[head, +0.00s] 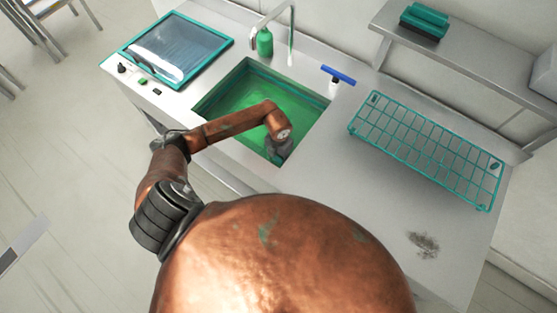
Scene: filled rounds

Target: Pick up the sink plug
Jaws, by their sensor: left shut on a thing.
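The sink (230,97) is a rectangular basin set in the grey counter, and its inside looks green. My left arm reaches over its near edge. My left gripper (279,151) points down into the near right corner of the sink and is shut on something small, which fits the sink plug. The plug itself is hidden by the gripper and the arm, so its look and exact position cannot be told. My right gripper is not in view.
A tap (291,32) and green bottle (265,42) stand behind the sink. A blue-handled tool (338,75) lies right of it, near a teal wire rack (425,150). A teal-framed glass panel (178,48) is left. The front right counter is clear except a dark smudge (424,243).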

